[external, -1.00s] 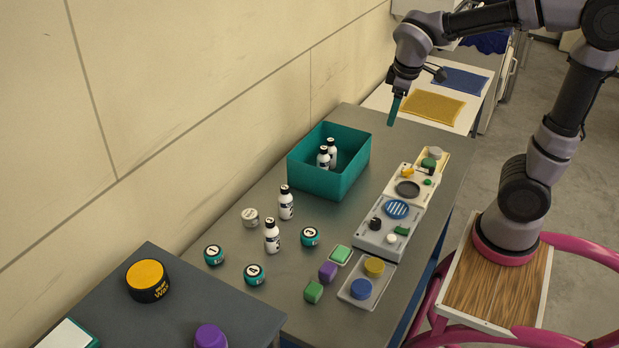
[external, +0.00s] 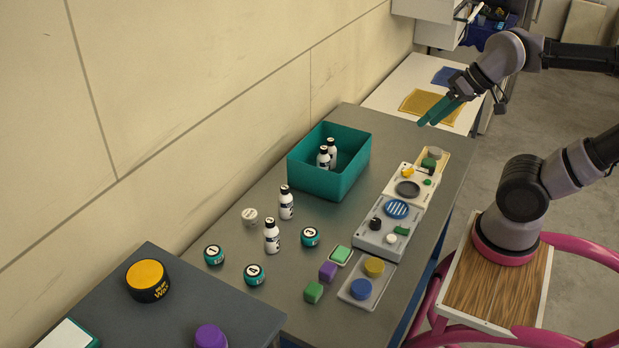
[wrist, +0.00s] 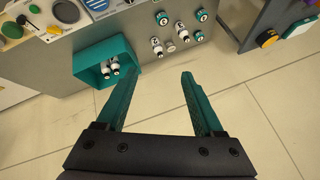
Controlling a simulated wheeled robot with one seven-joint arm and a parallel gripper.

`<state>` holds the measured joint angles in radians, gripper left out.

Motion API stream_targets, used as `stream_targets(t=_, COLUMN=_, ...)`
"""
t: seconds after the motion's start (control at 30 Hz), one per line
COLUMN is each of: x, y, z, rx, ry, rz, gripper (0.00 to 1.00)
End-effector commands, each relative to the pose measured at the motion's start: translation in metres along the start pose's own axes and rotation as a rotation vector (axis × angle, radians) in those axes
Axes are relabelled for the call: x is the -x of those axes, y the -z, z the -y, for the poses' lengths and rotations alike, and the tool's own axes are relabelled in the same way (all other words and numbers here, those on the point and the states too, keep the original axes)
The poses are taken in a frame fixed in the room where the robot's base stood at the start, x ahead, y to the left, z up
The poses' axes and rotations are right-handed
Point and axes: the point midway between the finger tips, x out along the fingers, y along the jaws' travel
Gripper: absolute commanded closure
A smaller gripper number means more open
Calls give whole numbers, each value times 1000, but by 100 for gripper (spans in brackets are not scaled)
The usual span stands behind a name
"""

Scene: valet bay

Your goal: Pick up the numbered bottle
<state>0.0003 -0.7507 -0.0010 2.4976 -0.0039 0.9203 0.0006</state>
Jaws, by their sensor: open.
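Two white bottles with black caps and dark labels stand on the grey table: the rear one (external: 286,203) and the front one (external: 272,237). Two similar bottles (external: 323,158) (external: 332,149) stand inside the teal bin (external: 336,185). I cannot read a number on any bottle. In the wrist view the bin (wrist: 88,73) holds its two bottles (wrist: 110,67), and the table bottles (wrist: 156,48) (wrist: 181,31) are farther right. My gripper (external: 430,122) is open and empty, above the table's far right end, apart from every bottle. Its two teal fingers (wrist: 157,78) spread wide in the wrist view.
Several round teal jars with numbered lids, such as jar 4 (external: 255,274), and a white-lidded jar (external: 250,217) stand near the bottles. A wax tin (external: 148,281) sits on the nearer table. A wall runs along the left.

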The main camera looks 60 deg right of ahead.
Motion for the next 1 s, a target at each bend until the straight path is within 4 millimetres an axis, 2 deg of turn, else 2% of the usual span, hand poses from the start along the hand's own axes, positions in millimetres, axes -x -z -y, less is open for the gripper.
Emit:
stream_targets(t=0.23, x=-2, y=2, z=0, rx=6, ry=-5, rz=-3, gripper=31)
stream_targets(t=0.37, x=-20, y=22, z=-4, rx=47, ry=-42, rz=-27, gripper=31)
stream_targets(t=0.47, x=-49, y=50, z=-7, rx=122, ry=-89, rz=-65, gripper=31)
stream_targets(t=0.6, x=-100, y=92, z=-9, rx=262, ry=-137, rz=-127, gripper=31)
stream_targets(t=0.7, x=-140, y=116, z=-7, rx=367, ry=-145, rz=-165, gripper=31)
stream_targets(t=0.83, x=-195, y=136, z=-1, rx=504, ry=-123, rz=-207, gripper=31)
stream_targets(t=1.0, x=-268, y=143, z=13, rx=669, ry=-37, rz=-254, gripper=31)
